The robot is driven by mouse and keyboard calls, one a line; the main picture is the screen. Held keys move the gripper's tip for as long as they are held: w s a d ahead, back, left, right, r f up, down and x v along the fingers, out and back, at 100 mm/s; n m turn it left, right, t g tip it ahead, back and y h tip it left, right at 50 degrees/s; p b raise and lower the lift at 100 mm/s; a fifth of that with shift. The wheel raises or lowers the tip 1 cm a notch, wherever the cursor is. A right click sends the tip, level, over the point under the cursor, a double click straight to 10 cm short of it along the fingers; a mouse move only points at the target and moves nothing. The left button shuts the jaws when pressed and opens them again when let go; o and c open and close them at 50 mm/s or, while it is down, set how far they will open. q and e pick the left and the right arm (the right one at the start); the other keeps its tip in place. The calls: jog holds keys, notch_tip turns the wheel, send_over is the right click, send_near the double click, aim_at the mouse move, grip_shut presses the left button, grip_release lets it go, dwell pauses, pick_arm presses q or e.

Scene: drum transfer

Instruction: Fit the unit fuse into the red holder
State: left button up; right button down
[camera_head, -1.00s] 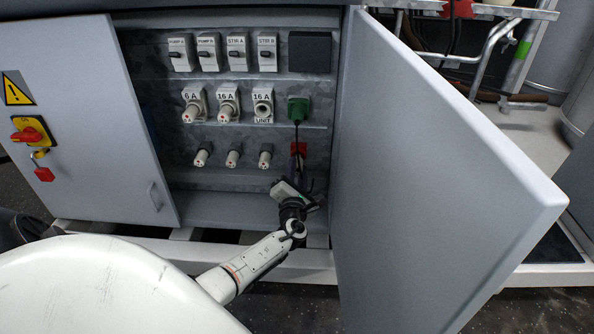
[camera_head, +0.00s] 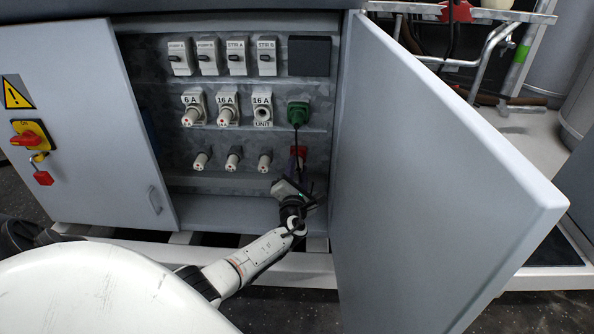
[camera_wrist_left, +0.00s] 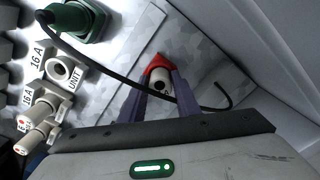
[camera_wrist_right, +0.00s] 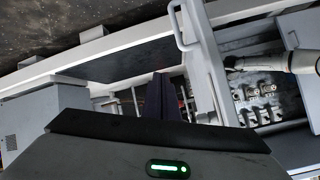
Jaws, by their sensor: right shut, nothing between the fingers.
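The red holder (camera_head: 301,151) is at the right end of the bottom fuse row in the cabinet; it also shows in the left wrist view (camera_wrist_left: 157,62). My left gripper (camera_head: 299,170) reaches up to it from below. In the left wrist view its two purple fingers (camera_wrist_left: 160,88) lie on both sides of the white unit fuse (camera_wrist_left: 160,76), apparently shut on it. The fuse's end faces the camera and its other end is at the red holder; how deep it sits is hidden. My right gripper (camera_wrist_right: 160,92) is shut and empty, outside the cabinet.
The 16 A UNIT socket (camera_head: 262,112) is empty. The green plug (camera_head: 298,113) has a black cable (camera_wrist_left: 110,72) hanging past the red holder and left gripper. The open cabinet door (camera_head: 440,170) stands close on the right. Other fuses (camera_head: 233,160) stand to the left.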

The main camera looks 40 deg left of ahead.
pick_arm(q)
jog(key=o, duration=0.3)
jog(key=shift+s+d, duration=0.1)
jog(key=shift+r+p+v, duration=0.2)
jog(key=shift+p+v, duration=0.75)
jog(key=shift+v, duration=0.15)
jog(key=p+v, duration=0.3)
jog(key=v, duration=0.4)
jog(key=shift+s+d+f, duration=0.2)
jog(key=shift+s+d, duration=0.05)
jog(key=shift+s, duration=0.1)
pick_arm(e)
jog(key=d+f, duration=0.1)
jog(key=f+g+h, duration=0.1)
jog(key=d+f+h, duration=0.1)
jog(key=f, duration=0.1)
jog(key=shift+s+d+g, duration=0.3)
jog(key=shift+r, duration=0.1)
